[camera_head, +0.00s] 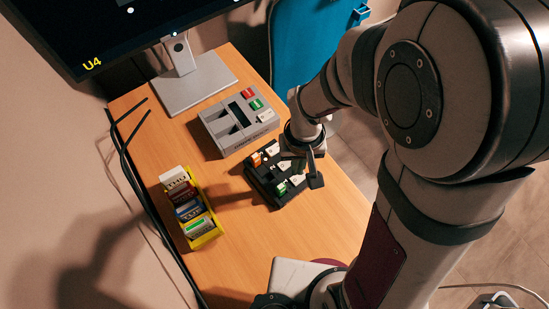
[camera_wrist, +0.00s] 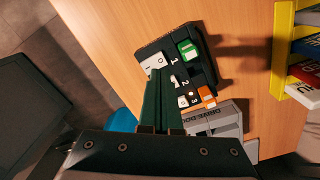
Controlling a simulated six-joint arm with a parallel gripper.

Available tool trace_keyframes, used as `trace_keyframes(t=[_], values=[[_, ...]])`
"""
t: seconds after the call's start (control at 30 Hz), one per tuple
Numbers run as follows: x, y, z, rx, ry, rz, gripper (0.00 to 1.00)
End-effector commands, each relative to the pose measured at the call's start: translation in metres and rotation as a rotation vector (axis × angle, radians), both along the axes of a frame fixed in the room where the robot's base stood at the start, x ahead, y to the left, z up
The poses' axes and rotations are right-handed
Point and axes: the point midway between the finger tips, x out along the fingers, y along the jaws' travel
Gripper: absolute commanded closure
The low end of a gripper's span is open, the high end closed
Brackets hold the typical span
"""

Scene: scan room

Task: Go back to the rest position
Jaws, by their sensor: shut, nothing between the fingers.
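My gripper (camera_head: 308,170) is over the right edge of a black tray (camera_head: 262,187) on the wooden table. In the wrist view its two dark green fingers (camera_wrist: 162,100) are together and hold nothing. They overlap part of the black tray (camera_wrist: 150,50) in that view; I cannot tell how high above it they are. The tray holds several small blocks, among them a green one (camera_wrist: 187,47), an orange one (camera_wrist: 207,95) and white ones. Part of the tray is hidden behind my gripper.
A grey dock (camera_head: 222,127) with red, green and white blocks stands behind the black tray. A yellow rack (camera_head: 203,236) of labelled cartridges stands left. A monitor (camera_head: 181,92) stands at the back. Black cables run along the table's left edge.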

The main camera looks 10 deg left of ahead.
Motion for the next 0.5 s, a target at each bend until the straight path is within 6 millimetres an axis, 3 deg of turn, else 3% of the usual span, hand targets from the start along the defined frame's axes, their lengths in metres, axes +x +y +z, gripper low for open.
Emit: trace_keyframes(t=[0.23,0.5], values=[[0.0,0.0,0.024,0.001,-0.002,0.0,1.0],[0.0,0.0,0.026,0.0,0.001,0.001,1.0]])
